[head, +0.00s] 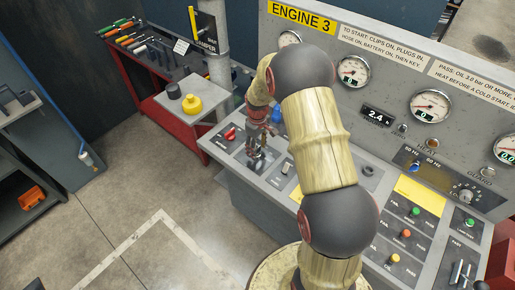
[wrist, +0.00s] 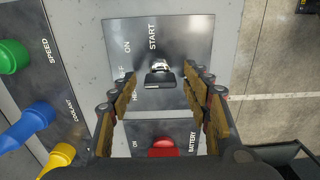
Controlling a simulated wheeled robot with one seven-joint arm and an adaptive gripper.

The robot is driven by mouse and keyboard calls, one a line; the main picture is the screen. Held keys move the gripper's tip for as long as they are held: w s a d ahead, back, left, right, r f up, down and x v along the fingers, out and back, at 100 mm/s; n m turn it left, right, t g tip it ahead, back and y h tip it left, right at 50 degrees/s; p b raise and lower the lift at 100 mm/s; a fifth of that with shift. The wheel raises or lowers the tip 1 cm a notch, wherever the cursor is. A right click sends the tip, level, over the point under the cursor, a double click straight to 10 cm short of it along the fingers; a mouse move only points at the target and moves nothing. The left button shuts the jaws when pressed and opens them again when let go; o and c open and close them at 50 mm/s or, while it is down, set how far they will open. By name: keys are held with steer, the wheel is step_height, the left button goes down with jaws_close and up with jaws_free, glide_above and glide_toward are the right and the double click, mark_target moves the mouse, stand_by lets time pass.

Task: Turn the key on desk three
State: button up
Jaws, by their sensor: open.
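The key (wrist: 159,81) stands in a silver lock on a dark plate marked START, ON and partly hidden words, in the middle of the wrist view. Its dark, flat head lies crosswise between my fingers. My gripper (wrist: 160,82) is open, with one finger on each side of the key and a gap on both sides. In the head view my gripper (head: 260,142) is over the left part of the desk (head: 222,152) under the ENGINE 3 sign (head: 301,17). The key is hard to make out there, close to the fingers.
A red battery knob (wrist: 163,148) is close below the key in the wrist view. Green (wrist: 12,56), blue (wrist: 24,127) and yellow (wrist: 58,158) knobs are at the left. A side table with a yellow object (head: 192,104) stands left of the desk. The floor at left is clear.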

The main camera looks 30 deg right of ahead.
step_height(320, 180, up, 12)
stand_by(0.6)
stand_by(0.5)
